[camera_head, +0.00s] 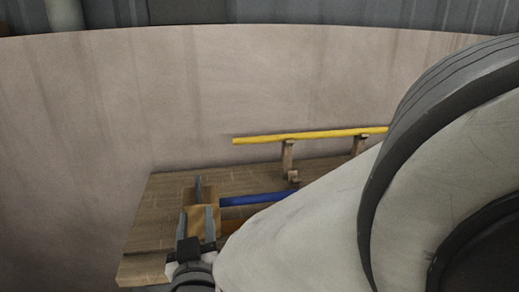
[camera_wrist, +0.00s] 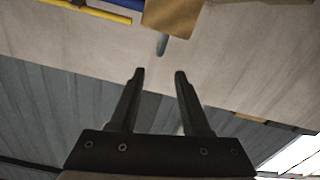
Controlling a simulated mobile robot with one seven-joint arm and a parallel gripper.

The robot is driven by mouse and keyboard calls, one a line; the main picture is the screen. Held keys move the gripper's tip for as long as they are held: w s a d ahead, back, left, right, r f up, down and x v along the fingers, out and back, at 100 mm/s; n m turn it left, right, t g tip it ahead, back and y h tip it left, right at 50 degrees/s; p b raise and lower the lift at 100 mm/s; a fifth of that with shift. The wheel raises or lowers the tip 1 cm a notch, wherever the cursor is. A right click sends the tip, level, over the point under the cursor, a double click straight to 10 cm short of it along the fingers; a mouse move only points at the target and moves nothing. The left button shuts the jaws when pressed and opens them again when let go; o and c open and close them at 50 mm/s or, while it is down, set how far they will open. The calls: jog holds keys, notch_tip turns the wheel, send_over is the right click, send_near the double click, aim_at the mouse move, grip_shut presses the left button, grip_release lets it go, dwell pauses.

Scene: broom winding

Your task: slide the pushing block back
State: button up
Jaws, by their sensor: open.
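The pushing block appears to be the tan block (camera_head: 203,194) at the left part of the wooden board (camera_head: 160,210), with a grey upright peg (camera_head: 198,186) on it. In the wrist view the tan block (camera_wrist: 175,16) is at the top, and its grey peg (camera_wrist: 162,44) points toward the fingers. My gripper (camera_head: 195,211) is open and empty, in front of the block in the head view. In the wrist view my gripper (camera_wrist: 158,73) has its fingertips apart, with the peg just beyond them, roughly in line with the gap. The block's lower part is partly hidden.
A yellow rod (camera_head: 290,137) rests on wooden supports (camera_head: 287,155) behind. A blue rod (camera_head: 250,198) runs right from near the block, with an orange-brown piece (camera_head: 232,226) below it. My arm hides the board's right side. A curved pale wall (camera_head: 90,130) stands behind.

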aim_at(198, 173)
jog(key=p+x, duration=0.1)
jog(key=x, duration=1.6)
jog(key=shift+w+d+r, duration=0.1)
jog(key=shift+w, duration=0.1)
grip_shut()
dwell(0.9)
